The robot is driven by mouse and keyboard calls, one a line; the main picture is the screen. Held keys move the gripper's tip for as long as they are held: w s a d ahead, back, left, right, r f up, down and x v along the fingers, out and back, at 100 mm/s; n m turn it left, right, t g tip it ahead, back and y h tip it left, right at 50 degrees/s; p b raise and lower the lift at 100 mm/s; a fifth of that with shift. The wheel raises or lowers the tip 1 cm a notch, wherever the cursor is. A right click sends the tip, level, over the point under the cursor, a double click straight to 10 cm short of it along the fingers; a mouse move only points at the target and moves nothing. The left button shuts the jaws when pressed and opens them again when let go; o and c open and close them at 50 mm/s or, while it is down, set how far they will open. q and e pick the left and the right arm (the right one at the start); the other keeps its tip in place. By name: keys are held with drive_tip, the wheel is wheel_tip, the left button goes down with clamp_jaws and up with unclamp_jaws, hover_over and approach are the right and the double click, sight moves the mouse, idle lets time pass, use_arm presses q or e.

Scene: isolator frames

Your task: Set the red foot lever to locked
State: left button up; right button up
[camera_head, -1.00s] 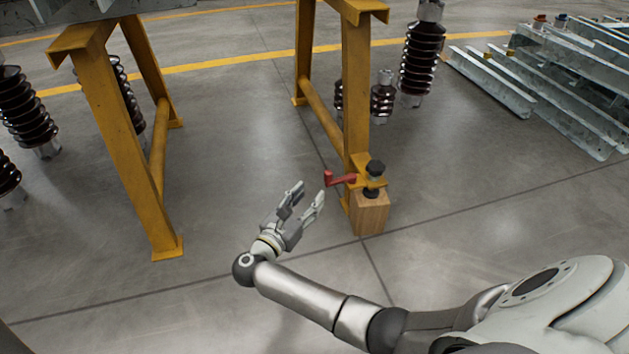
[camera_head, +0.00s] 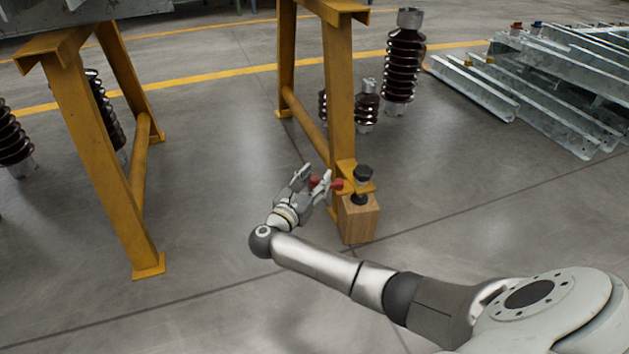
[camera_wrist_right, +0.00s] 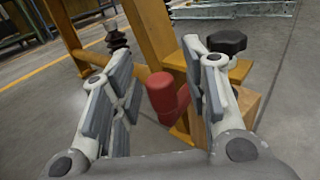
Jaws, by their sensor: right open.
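The red foot lever (camera_head: 337,185) sticks out to the left from the foot of the right yellow trestle, partly hidden behind my right gripper's fingers. In the right wrist view the lever's upright red knob (camera_wrist_right: 161,92) shows between the two fingers, nearer the right one. My right gripper (camera_head: 312,180) is open, its fingers on either side of the knob; I cannot tell whether they touch it. A black knob (camera_head: 363,173) on a threaded foot stands beside the lever, above a wooden block (camera_head: 359,219). My left gripper is not in view.
Yellow trestle legs (camera_head: 341,95) rise behind the lever, and another trestle (camera_head: 95,160) stands at left. Brown ribbed insulators (camera_head: 404,65) stand behind. Galvanised steel beams (camera_head: 560,95) lie at right. The floor around my right arm is clear.

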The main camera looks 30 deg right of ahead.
drive_tip(key=shift+c, duration=0.4)
clamp_jaws()
drive_tip(key=shift+s, duration=0.1)
